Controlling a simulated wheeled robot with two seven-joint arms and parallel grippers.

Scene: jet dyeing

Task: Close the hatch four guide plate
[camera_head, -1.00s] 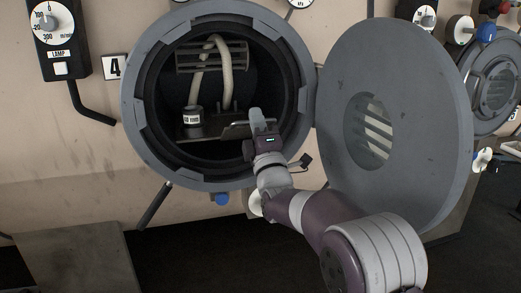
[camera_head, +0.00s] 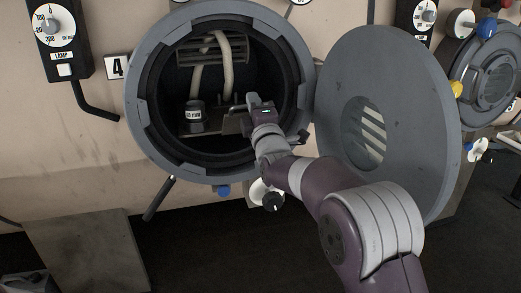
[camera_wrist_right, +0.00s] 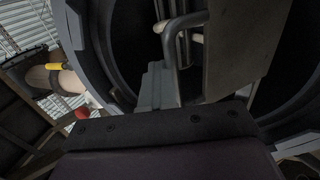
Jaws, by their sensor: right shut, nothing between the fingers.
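Hatch four is the round open port (camera_head: 136,100) beside the number 4 sign. The guide plate (camera_head: 233,124) is a small flat grey plate inside its mouth, partly hidden by my right gripper. In the right wrist view the plate (camera_wrist_right: 246,45) stands as a broad brown-grey panel with a bent metal rod handle (camera_wrist_right: 176,22) beside it. My right gripper (camera_head: 253,100) is inside the opening, at the right end of the plate. Its fingers (camera_wrist_right: 158,87) are shut and empty, close to the rod; contact cannot be told. My left gripper is not in view.
The hatch's round door (camera_head: 415,130) hangs wide open to the right of my forearm. Inside the port are a pale hose (camera_head: 226,65) and a dark labelled cup (camera_head: 195,115). A lamp control box (camera_head: 58,40) is on the wall at left. A second hatch (camera_head: 490,85) is at far right.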

